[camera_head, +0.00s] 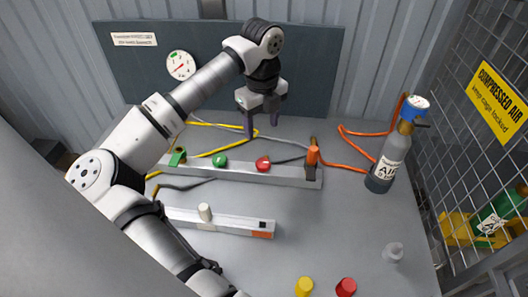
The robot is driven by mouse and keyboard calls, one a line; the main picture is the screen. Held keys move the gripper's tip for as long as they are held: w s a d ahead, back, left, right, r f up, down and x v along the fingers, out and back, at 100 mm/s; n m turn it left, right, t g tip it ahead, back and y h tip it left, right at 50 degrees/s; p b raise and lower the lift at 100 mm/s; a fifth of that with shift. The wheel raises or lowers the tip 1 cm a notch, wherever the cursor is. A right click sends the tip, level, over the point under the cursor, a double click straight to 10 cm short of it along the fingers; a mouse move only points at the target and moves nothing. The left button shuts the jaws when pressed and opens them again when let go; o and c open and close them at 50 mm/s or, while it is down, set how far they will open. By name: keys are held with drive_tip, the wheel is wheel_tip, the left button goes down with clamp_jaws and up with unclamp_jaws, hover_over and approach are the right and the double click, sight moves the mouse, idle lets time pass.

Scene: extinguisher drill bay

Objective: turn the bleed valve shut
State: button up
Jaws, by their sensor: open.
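A grey manifold bar (240,172) lies across the bench. On it are a green knob (220,161), a red knob (263,163), a green fitting (178,156) at the left end and an upright orange handle (313,155) at the right end. A shorter bar (235,225) in front carries a white knob (205,211). No readable label marks which one is the bleed valve. My gripper (262,124) points down, open and empty, behind and above the red knob, apart from it in the picture.
A grey air bottle (389,160) with a blue cap stands at the right, by a mesh cage (490,130). A gauge (180,65) hangs on the back panel. Yellow (303,287) and red (346,287) caps and a clear piece (393,252) stand in front. Hoses lie behind the manifold.

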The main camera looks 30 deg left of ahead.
sight(263, 162)
wheel_tip(263, 162, down, 13)
drive_tip(key=p, duration=0.3)
drive_tip(key=shift+d+p, duration=0.15)
drive_tip(key=shift+p, duration=0.15)
drive_tip(key=c, duration=1)
